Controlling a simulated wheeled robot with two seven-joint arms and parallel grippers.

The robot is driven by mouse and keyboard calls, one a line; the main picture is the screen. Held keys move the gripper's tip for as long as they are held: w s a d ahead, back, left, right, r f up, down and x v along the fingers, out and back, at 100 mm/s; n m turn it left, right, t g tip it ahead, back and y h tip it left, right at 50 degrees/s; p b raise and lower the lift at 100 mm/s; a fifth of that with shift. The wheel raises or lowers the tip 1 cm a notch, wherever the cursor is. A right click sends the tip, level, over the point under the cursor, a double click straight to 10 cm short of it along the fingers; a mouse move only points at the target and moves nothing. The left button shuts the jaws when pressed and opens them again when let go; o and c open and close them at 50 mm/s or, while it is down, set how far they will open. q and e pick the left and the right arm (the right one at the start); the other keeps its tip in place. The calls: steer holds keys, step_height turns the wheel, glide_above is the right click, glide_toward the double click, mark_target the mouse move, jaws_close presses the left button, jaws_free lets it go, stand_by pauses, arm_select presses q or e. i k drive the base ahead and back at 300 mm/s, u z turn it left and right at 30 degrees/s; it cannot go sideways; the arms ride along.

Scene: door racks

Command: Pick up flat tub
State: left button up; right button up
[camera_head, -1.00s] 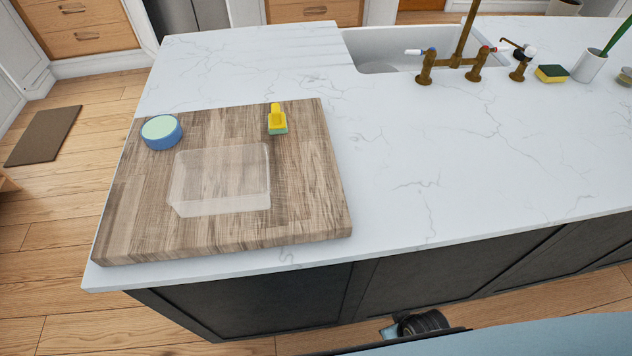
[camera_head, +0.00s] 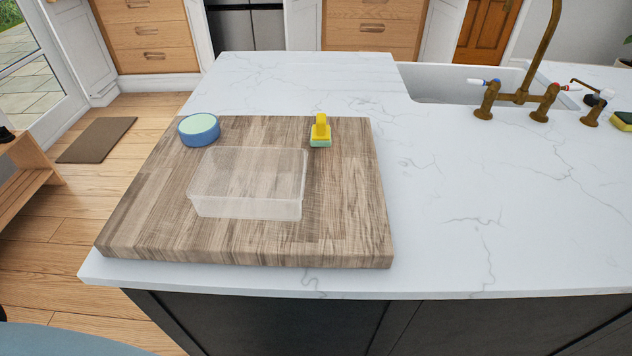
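A clear, shallow rectangular tub (camera_head: 247,183) sits upright on the wooden board in the middle of the head view. It looks empty, with the wood grain showing through it. A round blue tub with a pale green top (camera_head: 199,130) stands behind it to the left, near the board's back left corner. Neither of my grippers shows in the view, and nothing is touching either tub.
The thick wooden board (camera_head: 345,225) lies on the white marble counter (camera_head: 450,200). A yellow and green brush-like item (camera_head: 320,131) stands at the board's back right. A sink (camera_head: 440,85) with brass taps (camera_head: 520,97) is at the back right. Counter right of the board is clear.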

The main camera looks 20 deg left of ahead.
mark_target(248, 183)
steer(key=z, duration=2.1)
steer(key=k, duration=1.6)
steer(key=u, duration=2.1)
steer(key=i, duration=0.5)
steer(key=u, duration=0.05)
